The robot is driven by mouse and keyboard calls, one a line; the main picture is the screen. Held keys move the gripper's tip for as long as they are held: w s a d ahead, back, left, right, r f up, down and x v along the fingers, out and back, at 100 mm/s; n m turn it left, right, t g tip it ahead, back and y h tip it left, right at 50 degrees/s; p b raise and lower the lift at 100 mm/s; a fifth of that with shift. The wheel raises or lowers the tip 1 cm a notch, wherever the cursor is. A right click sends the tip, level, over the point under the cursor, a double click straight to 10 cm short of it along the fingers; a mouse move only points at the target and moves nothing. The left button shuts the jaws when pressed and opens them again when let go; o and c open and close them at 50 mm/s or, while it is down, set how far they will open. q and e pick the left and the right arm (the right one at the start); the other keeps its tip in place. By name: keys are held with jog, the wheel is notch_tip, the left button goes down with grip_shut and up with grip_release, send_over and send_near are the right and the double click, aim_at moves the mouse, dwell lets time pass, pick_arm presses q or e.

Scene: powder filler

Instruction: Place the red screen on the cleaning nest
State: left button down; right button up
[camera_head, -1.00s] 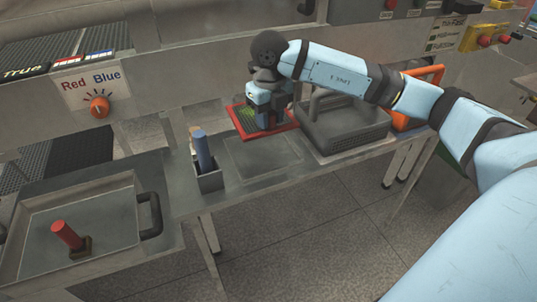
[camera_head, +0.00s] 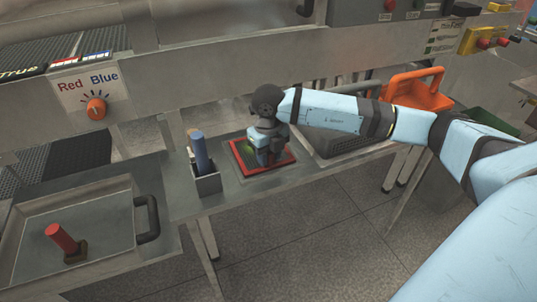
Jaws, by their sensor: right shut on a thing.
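The red screen (camera_head: 280,167) is a flat red-framed square with a dark inner surface and a green patch. It lies over or on the marked square area of the metal table, which looks like the cleaning nest and is now covered by it. My right gripper (camera_head: 266,160) comes down from above onto the middle of the screen and is shut on it. The fingertips are partly hidden by the gripper body. I cannot tell whether the screen touches the nest fully. My left gripper is not in view.
A small metal holder (camera_head: 207,184) with a blue cylinder (camera_head: 200,152) stands just left of the screen. A metal tray (camera_head: 100,215) with a red-handled tool (camera_head: 61,238) is at lower left.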

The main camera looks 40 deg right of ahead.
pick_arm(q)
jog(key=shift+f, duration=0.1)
pick_arm(e)
jog(key=shift+f, duration=0.1)
jog(key=o, duration=0.6)
jog(key=shift+f, duration=0.1)
jog(key=shift+c, duration=0.2)
jog(key=o, duration=0.4)
jog(key=shift+r, duration=0.55)
pick_arm(q)
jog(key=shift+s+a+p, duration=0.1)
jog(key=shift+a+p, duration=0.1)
jog(key=shift+p, duration=0.65)
pick_arm(e)
notch_tip(320, 180, up, 11)
jog(key=shift+r, duration=0.2)
